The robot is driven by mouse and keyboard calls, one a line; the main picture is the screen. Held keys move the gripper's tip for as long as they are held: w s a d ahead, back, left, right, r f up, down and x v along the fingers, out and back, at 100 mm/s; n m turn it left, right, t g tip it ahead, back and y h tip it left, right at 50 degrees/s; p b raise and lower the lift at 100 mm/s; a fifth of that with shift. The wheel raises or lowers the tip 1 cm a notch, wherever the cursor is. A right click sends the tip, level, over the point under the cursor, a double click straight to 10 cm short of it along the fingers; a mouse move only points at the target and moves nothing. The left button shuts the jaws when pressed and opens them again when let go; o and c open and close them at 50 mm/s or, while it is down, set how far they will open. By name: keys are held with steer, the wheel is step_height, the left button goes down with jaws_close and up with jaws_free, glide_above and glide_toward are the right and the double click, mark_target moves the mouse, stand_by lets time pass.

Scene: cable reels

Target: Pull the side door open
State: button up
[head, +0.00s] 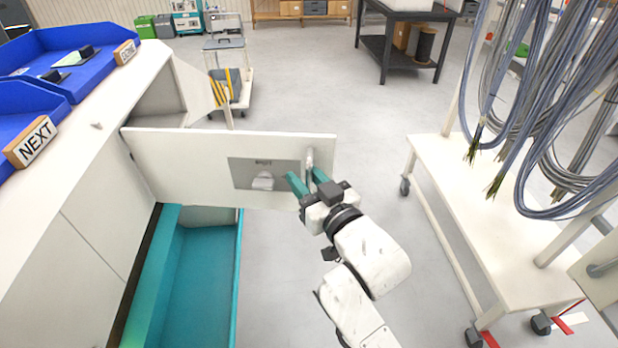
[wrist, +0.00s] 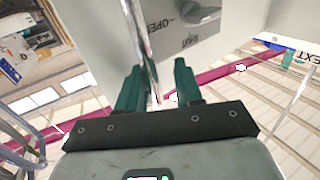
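The side door (head: 190,165) is a cream panel hinged at its left on the white cabinet. It stands swung out from the cabinet, with the space behind its hinge side exposed. A vertical metal handle (head: 309,160) is near its free right edge. A grey plate (head: 240,172) with a latch knob is on the door; the wrist view shows OPEN and SHUT printed beside the knob (wrist: 200,12). My gripper (head: 308,180) is at the handle, its teal fingers apart on either side of the bar. In the wrist view the bar (wrist: 140,45) lies nearer the left finger, with a gap to the right one.
A teal bin (head: 200,275) stands below the door beside the cabinet. A white wheeled cart (head: 480,200) with hanging cables is at the right. Blue trays (head: 75,60) sit on the cabinet top. Grey floor (head: 330,100) is clear beyond the door.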

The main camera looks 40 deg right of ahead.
steer(key=shift+d, duration=0.1)
steer(key=shift+s, duration=0.5)
steer(key=s+a+b, duration=0.2)
steer(key=s, duration=0.7)
steer(key=shift+s, duration=0.3)
steer(key=shift+a, duration=0.1)
